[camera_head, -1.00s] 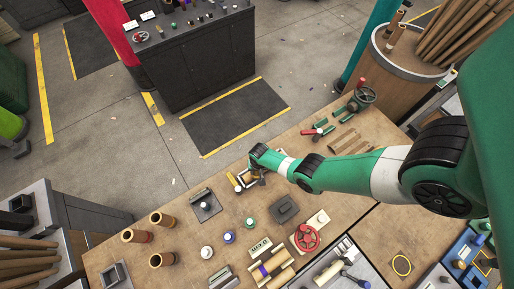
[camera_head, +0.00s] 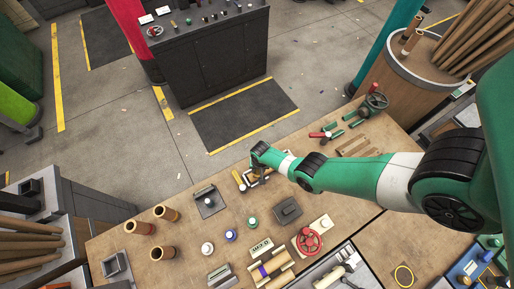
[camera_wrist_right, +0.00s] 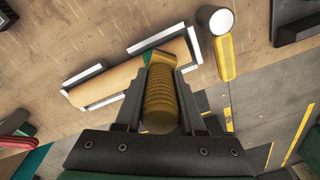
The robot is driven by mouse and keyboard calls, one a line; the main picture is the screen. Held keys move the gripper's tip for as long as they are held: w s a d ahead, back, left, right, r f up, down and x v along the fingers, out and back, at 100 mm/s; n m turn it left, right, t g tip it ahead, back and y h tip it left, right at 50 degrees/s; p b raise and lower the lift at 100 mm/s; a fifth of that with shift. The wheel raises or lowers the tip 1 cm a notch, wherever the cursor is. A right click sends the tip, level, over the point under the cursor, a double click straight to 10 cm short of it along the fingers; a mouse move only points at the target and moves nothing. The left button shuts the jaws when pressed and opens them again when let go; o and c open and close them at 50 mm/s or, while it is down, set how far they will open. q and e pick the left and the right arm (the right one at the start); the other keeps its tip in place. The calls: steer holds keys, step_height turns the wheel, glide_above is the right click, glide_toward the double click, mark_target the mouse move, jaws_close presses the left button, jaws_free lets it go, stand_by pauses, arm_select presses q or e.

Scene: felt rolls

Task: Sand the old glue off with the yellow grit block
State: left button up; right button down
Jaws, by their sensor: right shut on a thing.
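My right gripper (camera_wrist_right: 158,105) is shut on a yellow ribbed piece (camera_wrist_right: 160,98), which looks like the grit block's grip. A green and tan end (camera_wrist_right: 157,57) shows beyond it, at or just above a tan roll (camera_wrist_right: 125,78); I cannot tell whether they touch. The roll lies in a grey metal frame (camera_wrist_right: 85,74). In the head view my right gripper (camera_head: 256,178) is low over the bench, hiding most of the roll and the held piece. Old glue is too small to make out. My left gripper is not in view.
A yellow cylinder with a white end (camera_wrist_right: 222,45) lies close beside the roll. On the bench (camera_head: 180,255) stand a grey plate with a block (camera_head: 209,201), a dark block (camera_head: 287,210), a red handwheel (camera_head: 308,240) and several brown tubes (camera_head: 140,228).

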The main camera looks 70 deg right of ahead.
steer(key=shift+s+f+p, duration=0.1)
steer(key=shift+s+p, duration=0.25)
steer(key=shift+s, duration=0.65)
steer(key=shift+f, duration=0.1)
steer(key=shift+w+d+b, duration=0.1)
steer(key=shift+w+b, duration=0.35)
steer(key=shift+w, duration=0.35)
steer(key=shift+s+r+p, duration=0.3)
steer(key=shift+s+p, duration=0.5)
steer(key=shift+s, duration=0.45)
steer(key=shift+f, duration=0.1)
